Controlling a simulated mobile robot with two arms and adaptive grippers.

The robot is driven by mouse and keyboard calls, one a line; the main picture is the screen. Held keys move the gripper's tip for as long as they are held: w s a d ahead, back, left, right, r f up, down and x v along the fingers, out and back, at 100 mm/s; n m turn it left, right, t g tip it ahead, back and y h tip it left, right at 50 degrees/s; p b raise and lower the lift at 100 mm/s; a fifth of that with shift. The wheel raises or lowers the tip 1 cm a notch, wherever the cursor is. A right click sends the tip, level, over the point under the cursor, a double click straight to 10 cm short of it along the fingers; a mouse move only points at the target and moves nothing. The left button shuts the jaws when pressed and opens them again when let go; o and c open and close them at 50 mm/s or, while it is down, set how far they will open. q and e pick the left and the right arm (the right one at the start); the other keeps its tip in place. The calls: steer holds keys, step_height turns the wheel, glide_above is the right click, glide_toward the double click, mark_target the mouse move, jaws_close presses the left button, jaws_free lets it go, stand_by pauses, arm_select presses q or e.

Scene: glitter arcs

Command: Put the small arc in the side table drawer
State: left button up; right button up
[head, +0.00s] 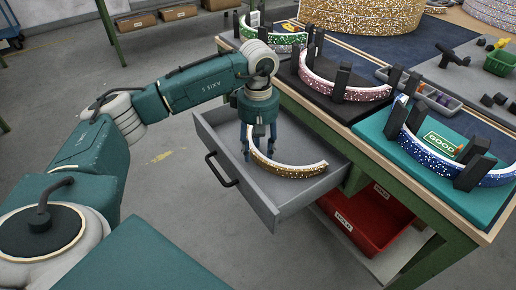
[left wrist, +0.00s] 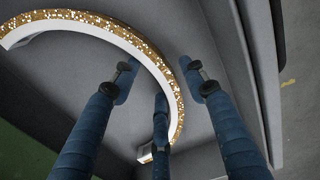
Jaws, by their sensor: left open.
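The small gold glitter arc (head: 287,170) lies in the open grey side table drawer (head: 268,207). In the left wrist view the arc (left wrist: 134,38) shows its speckled gold outer face and white inner band, curving across the drawer floor. My left gripper (head: 254,150) points down into the drawer at the arc's left end. Its blue fingers (left wrist: 158,76) are spread apart, with a stretch of the arc between them in the picture. I cannot tell whether any finger touches it. My right gripper is not in view.
The table beside the drawer bears a pink arc (head: 352,93) on a black stand, a blue arc (head: 440,168) on a teal mat and a green arc (head: 278,38). A red bin (head: 367,222) stands below. The drawer's dark handle (head: 221,170) faces open floor.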

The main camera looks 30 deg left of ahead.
arm_select(q)
step_height(320, 180, up, 3)
steer(key=shift+w+r+p, duration=0.1)
steer(key=shift+r+p, duration=0.1)
steer(key=shift+p, duration=0.1)
step_height(320, 180, up, 8)
steer(key=p, duration=0.1)
steer(key=shift+r, duration=0.25)
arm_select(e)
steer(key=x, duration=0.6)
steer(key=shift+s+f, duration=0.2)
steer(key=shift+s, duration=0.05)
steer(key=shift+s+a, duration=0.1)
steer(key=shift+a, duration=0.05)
